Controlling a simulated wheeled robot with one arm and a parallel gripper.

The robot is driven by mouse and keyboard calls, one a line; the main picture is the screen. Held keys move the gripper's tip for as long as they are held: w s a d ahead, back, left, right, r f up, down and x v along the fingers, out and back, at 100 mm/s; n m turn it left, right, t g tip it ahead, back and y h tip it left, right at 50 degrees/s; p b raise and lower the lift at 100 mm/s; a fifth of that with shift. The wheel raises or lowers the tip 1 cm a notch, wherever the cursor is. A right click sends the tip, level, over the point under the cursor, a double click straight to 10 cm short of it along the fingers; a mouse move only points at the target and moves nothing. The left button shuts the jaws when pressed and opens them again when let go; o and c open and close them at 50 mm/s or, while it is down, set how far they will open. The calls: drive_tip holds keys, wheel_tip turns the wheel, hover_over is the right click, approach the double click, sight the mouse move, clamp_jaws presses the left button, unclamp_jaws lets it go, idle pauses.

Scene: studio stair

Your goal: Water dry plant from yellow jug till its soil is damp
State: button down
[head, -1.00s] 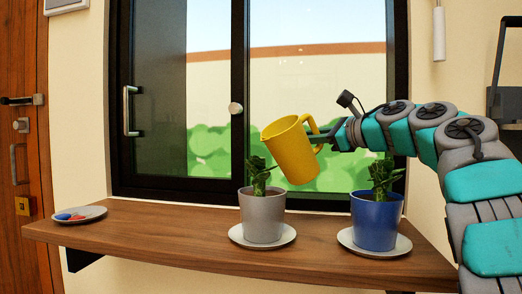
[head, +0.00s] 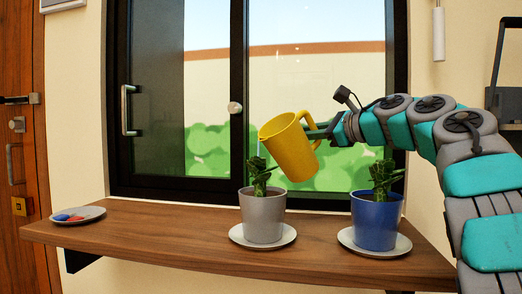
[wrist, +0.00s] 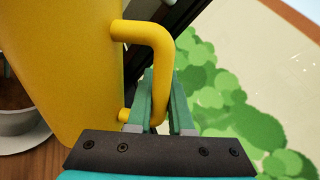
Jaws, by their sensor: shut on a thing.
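The yellow jug (head: 288,149) is in the air above the grey pot, tilted with its mouth to the left. My gripper (head: 318,132) is shut on the jug's handle; the wrist view shows the green fingers (wrist: 160,98) on either side of the yellow handle (wrist: 158,60). The grey pot (head: 263,217) holds a small green plant (head: 258,178) and stands on a white saucer. The blue pot (head: 376,221) holds a similar plant (head: 381,178) on its own saucer. In the wrist view brown soil (wrist: 14,93) shows in a pot.
The wooden shelf (head: 165,228) runs below a black-framed window (head: 243,80). A white plate (head: 78,215) with red and blue bits lies at the left end. The shelf between plate and grey pot is clear.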

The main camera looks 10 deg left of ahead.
drive_tip(key=shift+s+a+r+n+p, duration=0.2)
drive_tip(key=shift+r+n+p, duration=0.25)
drive_tip(key=shift+r, duration=0.3)
idle(1.8)
